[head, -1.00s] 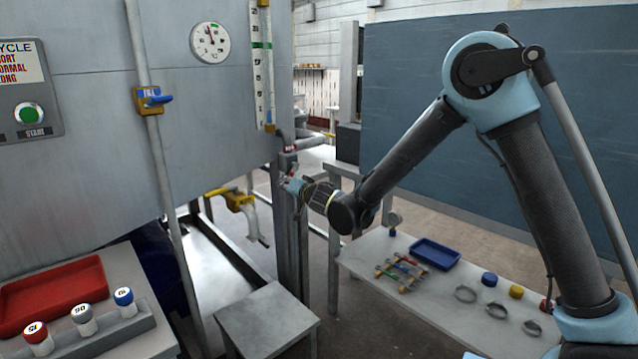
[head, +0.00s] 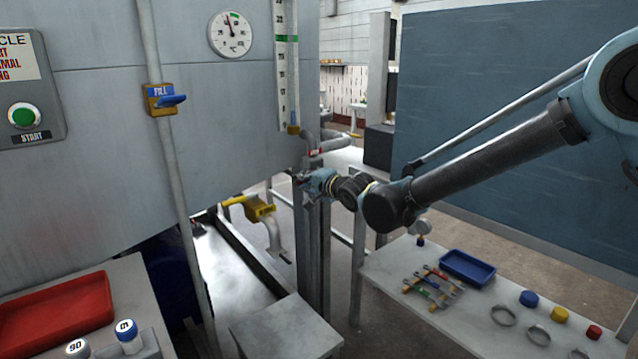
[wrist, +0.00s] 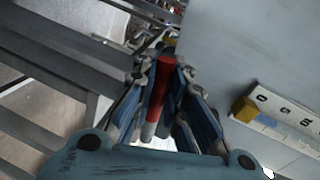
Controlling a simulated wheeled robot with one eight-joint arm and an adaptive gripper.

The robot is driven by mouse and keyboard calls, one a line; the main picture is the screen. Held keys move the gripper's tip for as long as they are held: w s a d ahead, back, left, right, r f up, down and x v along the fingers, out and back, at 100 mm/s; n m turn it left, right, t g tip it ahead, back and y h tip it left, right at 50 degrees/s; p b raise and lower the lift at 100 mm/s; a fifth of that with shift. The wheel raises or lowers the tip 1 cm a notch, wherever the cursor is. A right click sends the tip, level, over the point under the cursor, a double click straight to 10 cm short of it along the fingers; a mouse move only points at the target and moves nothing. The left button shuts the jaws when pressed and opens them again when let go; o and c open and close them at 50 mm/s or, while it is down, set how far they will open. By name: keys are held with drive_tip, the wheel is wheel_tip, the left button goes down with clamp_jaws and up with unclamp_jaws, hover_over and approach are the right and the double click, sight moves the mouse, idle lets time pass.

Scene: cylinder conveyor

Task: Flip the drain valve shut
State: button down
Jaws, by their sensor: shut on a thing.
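In the head view my gripper (head: 307,180) is at the tank's lower right corner, just below a grey pipe with a small red part (head: 316,153). In the wrist view my gripper (wrist: 165,85) has its blue-lined fingers on both sides of a red lever handle (wrist: 162,88), shut on it. I take this lever for the drain valve's; no label on it is readable. The handle runs lengthwise between the fingers. The valve body is mostly hidden behind the gripper. A yellow valve (head: 260,209) with a grey spout is left of my gripper, apart from it.
A blue fill lever (head: 172,100) is on the tank's front pipe. A grey stool (head: 285,325) stands below. The bench (head: 385,275) at right holds a blue tray (head: 467,267), tools and rings. A metal post (head: 318,245) stands directly under my gripper.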

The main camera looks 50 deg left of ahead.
drive_tip(key=shift+w+r+m, duration=0.35)
drive_tip(key=shift+r+m, duration=0.2)
drive_tip(key=shift+m, duration=0.25)
drive_tip(key=c, duration=1.6)
unclamp_jaws()
drive_tip(key=shift+w+d, duration=0.1)
drive_tip(key=shift+s+g, duration=0.25)
drive_tip(key=shift+g, duration=0.05)
drive_tip(key=shift+r, duration=0.1)
drive_tip(key=d+r, duration=0.2)
drive_tip(key=d, duration=0.9)
drive_tip(key=shift+w+d, duration=0.35)
drive_tip(key=shift+w, duration=0.05)
drive_tip(key=shift+s+r, duration=0.1)
